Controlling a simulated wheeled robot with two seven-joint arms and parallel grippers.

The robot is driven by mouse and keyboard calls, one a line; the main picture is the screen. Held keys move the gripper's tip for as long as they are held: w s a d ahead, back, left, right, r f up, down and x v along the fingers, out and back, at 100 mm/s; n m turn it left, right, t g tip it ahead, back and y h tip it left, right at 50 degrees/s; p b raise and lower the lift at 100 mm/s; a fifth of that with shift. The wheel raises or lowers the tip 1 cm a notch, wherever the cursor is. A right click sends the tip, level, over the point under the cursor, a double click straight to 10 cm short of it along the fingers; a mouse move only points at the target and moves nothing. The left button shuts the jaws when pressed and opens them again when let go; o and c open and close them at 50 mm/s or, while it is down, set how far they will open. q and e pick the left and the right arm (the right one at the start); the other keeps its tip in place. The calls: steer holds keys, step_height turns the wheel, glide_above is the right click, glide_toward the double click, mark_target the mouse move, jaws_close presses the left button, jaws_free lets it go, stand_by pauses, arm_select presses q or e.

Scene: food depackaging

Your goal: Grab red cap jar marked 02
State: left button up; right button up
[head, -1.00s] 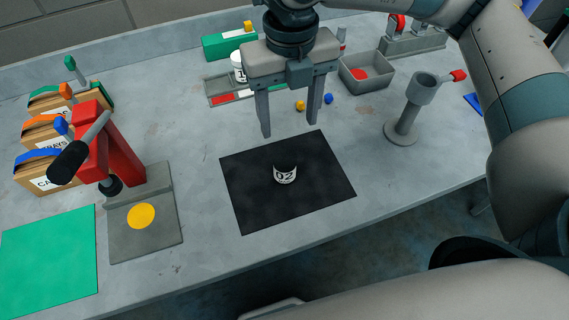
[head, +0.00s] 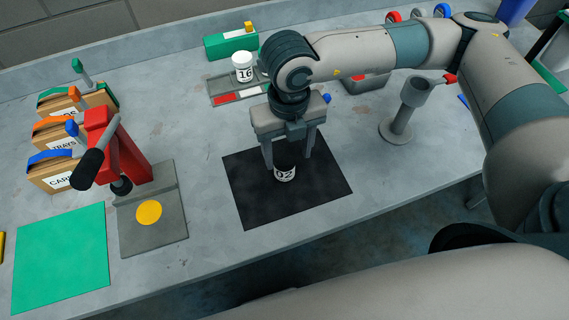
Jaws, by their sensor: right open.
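The jar marked 02 (head: 285,174) stands on a black mat (head: 320,190). Its white label with dark digits shows, and its top looks dark, with no red cap visible. My right gripper (head: 287,160) is open and points down over the jar. One finger is on each side of the jar's upper part, and I cannot tell whether they touch it. The gripper's palm and fingers partly hide the jar's top. My left gripper is not in view.
A white jar marked 16 (head: 243,72) stands behind, by a sectioned tray (head: 224,86). A grey cup stand (head: 400,125) is at the right. A red lever press (head: 125,155), a green mat (head: 60,255) and labelled boxes (head: 50,172) are at the left.

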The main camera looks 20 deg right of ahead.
mark_target(285, 163)
steer(key=f+p, duration=0.2)
steer(key=shift+s+a+p, duration=0.1)
steer(key=shift+a+p, duration=0.2)
step_height(285, 163, down, 2)
steer(key=shift+f+p, duration=0.1)
steer(key=shift+p, duration=0.4)
steer(key=shift+f, duration=0.5)
steer(key=c, duration=1.2)
